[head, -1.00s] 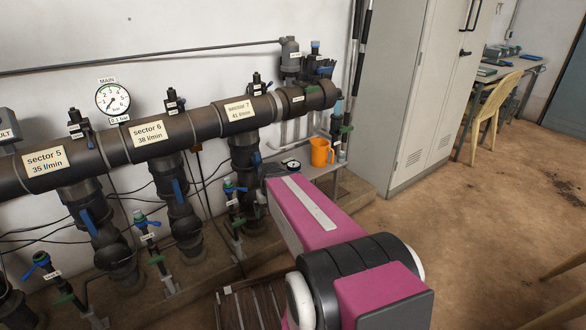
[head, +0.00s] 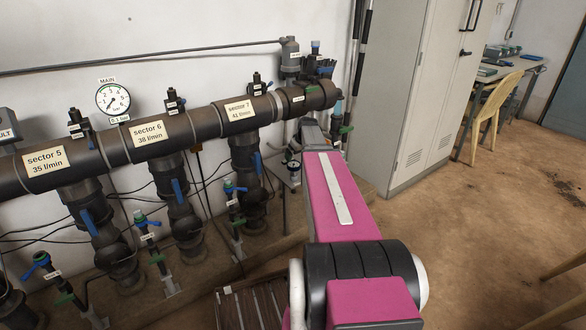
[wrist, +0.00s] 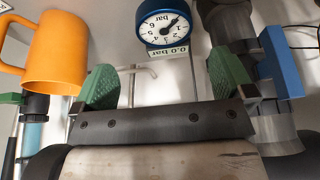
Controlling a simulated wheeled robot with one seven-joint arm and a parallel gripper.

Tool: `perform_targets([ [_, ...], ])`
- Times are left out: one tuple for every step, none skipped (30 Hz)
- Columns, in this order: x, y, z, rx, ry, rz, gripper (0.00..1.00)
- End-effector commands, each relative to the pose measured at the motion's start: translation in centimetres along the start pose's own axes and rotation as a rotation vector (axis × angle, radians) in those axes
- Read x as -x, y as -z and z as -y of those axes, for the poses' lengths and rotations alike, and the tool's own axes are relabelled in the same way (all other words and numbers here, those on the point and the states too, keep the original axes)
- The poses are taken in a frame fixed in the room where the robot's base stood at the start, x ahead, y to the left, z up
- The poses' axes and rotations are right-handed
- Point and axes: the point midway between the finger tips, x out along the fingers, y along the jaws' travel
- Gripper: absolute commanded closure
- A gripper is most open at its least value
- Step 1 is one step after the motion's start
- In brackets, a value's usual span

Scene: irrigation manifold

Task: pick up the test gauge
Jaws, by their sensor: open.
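The test gauge (wrist: 164,22) is a round white dial with a blue rim, at the top centre of the wrist view, with a "0.0 bar" label below it. In the head view the gauge (head: 293,164) shows small, just left of my pink arm. My gripper (wrist: 165,82) is open, its two green-padded fingers spread left and right. The gauge is beyond the fingertips, in line with the gap between them, and nothing is held. In the head view my arm hides most of the gripper.
An orange mug (wrist: 56,52) stands close left of the gauge in the wrist view. A dark pipe with a blue handle (wrist: 280,62) is close on the right. The manifold pipe (head: 190,125) runs along the wall; a grey cabinet (head: 410,95) stands at right.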

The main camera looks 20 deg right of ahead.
Motion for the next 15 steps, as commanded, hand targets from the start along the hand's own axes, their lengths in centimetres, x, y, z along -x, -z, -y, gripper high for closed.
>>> perform_targets([
  [-1.0, 0.1, -0.1, 0.0, 0.002, 0.002, 0.0],
  [-1.4, 0.1, 0.0, -0.001, 0.002, 0.003, 0.0],
  [-1.9, 0.0, 0.0, -0.001, 0.001, 0.002, 0.0],
  [-2.1, 0.0, 0.0, -0.001, 0.001, 0.002, 0.0],
  [-2.3, 0.0, 0.0, -0.001, 0.0, 0.001, 0.0],
  [-2.5, 0.0, 0.0, -0.001, 0.0, 0.001, 0.0],
  [-2.7, 0.0, 0.0, -0.001, 0.0, 0.001, 0.0],
  [-2.8, 0.0, 0.1, -0.001, 0.0, 0.001, 0.0],
  [-3.0, 0.0, 0.1, -0.001, 0.0, 0.001, 0.0],
  [-3.3, 0.0, 0.1, -0.001, 0.001, 0.002, 0.0],
  [-3.6, 0.0, 0.2, -0.001, 0.001, 0.002, 0.0],
  [-4.1, -0.1, 0.3, -0.001, 0.001, 0.003, 0.0],
  [-4.5, 0.0, 0.4, -0.001, 0.001, 0.003, 0.0],
  [-4.9, 0.0, 0.4, 0.0, 0.001, 0.003, 0.0],
  [-5.5, 0.0, 0.6, 0.0, 0.001, 0.002, 0.0],
])
